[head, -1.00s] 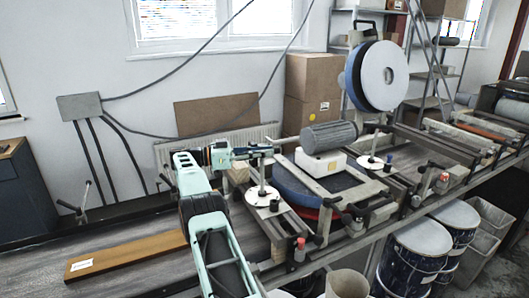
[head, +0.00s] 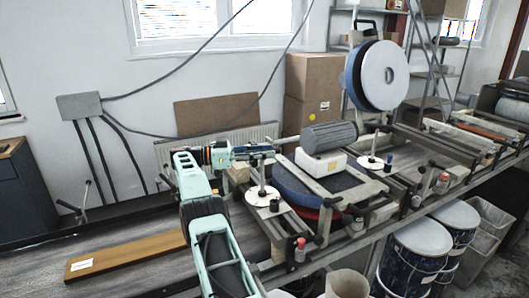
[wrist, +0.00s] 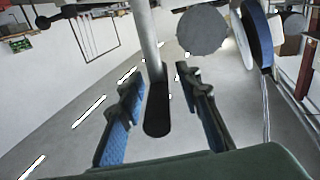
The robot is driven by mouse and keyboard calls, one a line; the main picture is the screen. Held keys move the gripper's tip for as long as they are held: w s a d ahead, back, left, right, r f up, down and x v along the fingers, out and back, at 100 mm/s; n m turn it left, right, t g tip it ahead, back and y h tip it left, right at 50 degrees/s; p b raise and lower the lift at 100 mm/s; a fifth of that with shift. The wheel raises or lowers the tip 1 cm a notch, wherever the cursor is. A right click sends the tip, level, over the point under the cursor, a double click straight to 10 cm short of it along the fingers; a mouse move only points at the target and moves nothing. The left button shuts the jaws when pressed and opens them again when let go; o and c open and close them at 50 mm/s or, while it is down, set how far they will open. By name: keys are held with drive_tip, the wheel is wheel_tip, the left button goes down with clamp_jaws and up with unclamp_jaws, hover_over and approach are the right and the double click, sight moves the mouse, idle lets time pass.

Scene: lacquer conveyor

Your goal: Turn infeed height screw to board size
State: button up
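The infeed height screw (head: 262,170) is an upright post with a white round dial (head: 262,196) at its foot, at the left end of the machine. My gripper (head: 262,149) is at the top of this post in the head view, where it hides part of the crank. In the wrist view a grey rod with a dark rounded grip (wrist: 157,108) reaches between the two blue-padded fingers of my gripper (wrist: 164,100). The fingers stand apart, with a visible gap on both sides of the grip. The brown board (head: 125,253), with a white label, lies flat on the infeed belt.
A second post with a white dial (head: 370,162) stands farther right, beyond a grey motor (head: 329,137). A large blue and white wheel (head: 383,76) rises behind. Cardboard boxes (head: 311,90) stand by the wall. Blue drums (head: 420,245) stand below the front edge.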

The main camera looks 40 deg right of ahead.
drive_tip(key=shift+w+d+r+n+t+h, duration=0.1)
drive_tip(key=shift+w+n+t+h, duration=0.3)
drive_tip(key=shift+n+t, duration=0.1)
drive_tip(key=shift+s+n+t+h+b, duration=0.3)
drive_tip(key=shift+n+t, duration=0.2)
drive_tip(key=shift+t, duration=0.3)
drive_tip(key=shift+n+t+h, duration=0.3)
drive_tip(key=shift+n+t, duration=0.2)
drive_tip(key=shift+t, duration=0.1)
